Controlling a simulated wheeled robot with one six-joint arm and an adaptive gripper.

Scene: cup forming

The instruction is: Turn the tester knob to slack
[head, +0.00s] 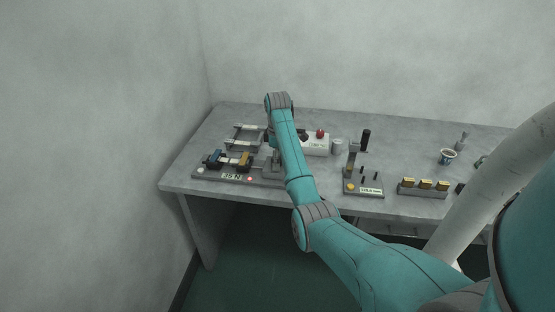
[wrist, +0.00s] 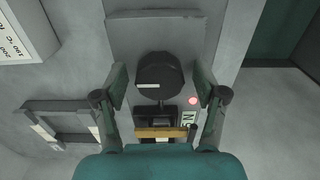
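The tester (head: 205,174) is a grey plate at the left front of the table. My arm hides the knob in the head view. My gripper (wrist: 161,84) is open, one finger on each side of the knob, with visible gaps in the picture. Height above it is unclear.
A white box with a red knob (head: 320,134) stands behind my arm. A metal frame (head: 245,136) lies behind the tester.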

